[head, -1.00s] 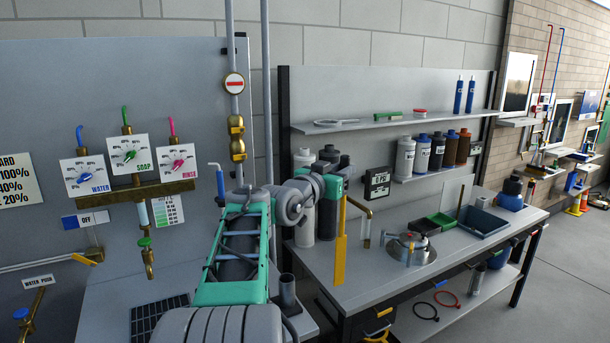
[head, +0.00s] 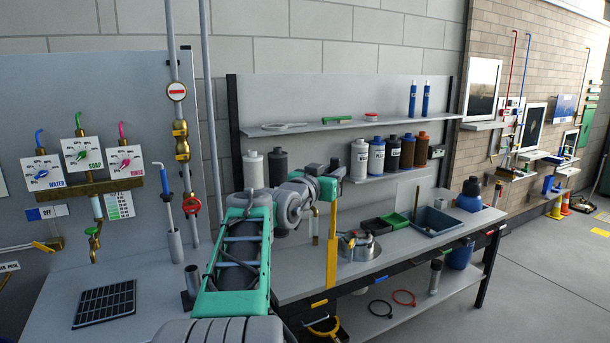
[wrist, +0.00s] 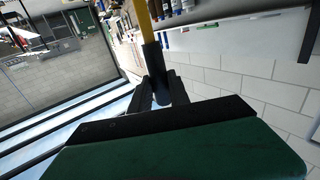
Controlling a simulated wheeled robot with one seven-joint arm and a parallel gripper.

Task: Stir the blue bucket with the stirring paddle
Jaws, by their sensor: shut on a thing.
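My gripper (head: 327,182) is shut on the stirring paddle (head: 331,248), a long flat yellow piece that hangs upright in front of the bench. In the wrist view, the dark fingers (wrist: 160,98) close around the paddle's dark grip, and its yellow shaft (wrist: 145,30) runs away from them. A blue rounded container (head: 461,256) stands on the lower shelf at the right, partly hidden by the bench edge. Another blue container (head: 469,197) with a dark top stands at the bench's right end. I cannot tell which of these is the blue bucket.
The bench (head: 400,255) holds a round metal vessel (head: 358,246), small dark and green bins (head: 397,220) and a blue-grey tray (head: 437,222). Bottles (head: 376,156) line a shelf above. Open floor (head: 545,275) lies to the right.

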